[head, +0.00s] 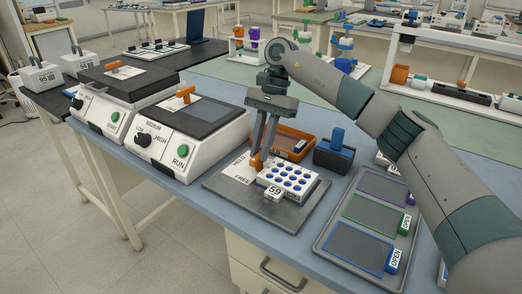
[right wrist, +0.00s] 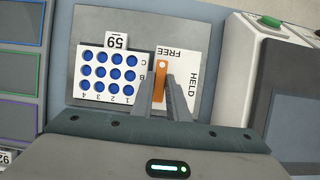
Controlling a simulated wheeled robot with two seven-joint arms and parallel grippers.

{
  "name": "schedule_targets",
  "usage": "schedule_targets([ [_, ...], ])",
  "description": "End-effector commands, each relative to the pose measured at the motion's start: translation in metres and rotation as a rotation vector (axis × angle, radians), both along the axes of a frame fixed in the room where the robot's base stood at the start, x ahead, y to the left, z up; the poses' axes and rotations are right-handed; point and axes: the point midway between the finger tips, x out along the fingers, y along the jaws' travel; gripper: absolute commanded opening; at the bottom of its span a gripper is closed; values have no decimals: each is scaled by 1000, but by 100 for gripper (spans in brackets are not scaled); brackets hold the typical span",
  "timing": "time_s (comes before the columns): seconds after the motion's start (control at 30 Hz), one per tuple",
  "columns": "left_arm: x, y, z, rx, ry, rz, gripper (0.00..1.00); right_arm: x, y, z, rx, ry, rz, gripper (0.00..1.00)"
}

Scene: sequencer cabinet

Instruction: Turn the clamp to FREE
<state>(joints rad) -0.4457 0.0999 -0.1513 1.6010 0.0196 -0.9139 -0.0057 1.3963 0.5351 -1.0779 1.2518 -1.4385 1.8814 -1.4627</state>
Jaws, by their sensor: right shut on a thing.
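The clamp is a small orange lever (right wrist: 160,76) on a white card marked FREE and HELD (right wrist: 192,84), beside a white block with blue wells (right wrist: 103,78). In the right wrist view it runs up the picture along the block's edge, its round end just below the word FREE. In the head view the lever (head: 256,164) is partly hidden by my fingers. My right gripper (right wrist: 163,88) points down at the card and is shut on the lever, a finger on each side. The block (head: 289,180), labelled 59, sits on a grey plate (head: 285,214). My left gripper is not in view.
An orange bin (head: 296,143) and a dark holder with a blue item (head: 335,152) stand behind the plate. A tray with coloured-edged panels (head: 361,217) lies to the right.

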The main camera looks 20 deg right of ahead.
Motion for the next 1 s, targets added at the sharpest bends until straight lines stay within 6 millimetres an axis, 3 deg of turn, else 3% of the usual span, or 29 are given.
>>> schedule_targets([
  [0.47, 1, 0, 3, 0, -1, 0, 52, 1, 0, 1, -1, -2, 22, 0],
  [0.5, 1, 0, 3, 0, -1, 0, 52, 1, 0, 1, -1, -2, 22, 19],
  [0.57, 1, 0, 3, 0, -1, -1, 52, 1, 0, 1, -1, -2, 22, 33],
  [1.0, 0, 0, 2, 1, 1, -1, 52, 1, -1, 4, -1, -1, 22, 33],
])
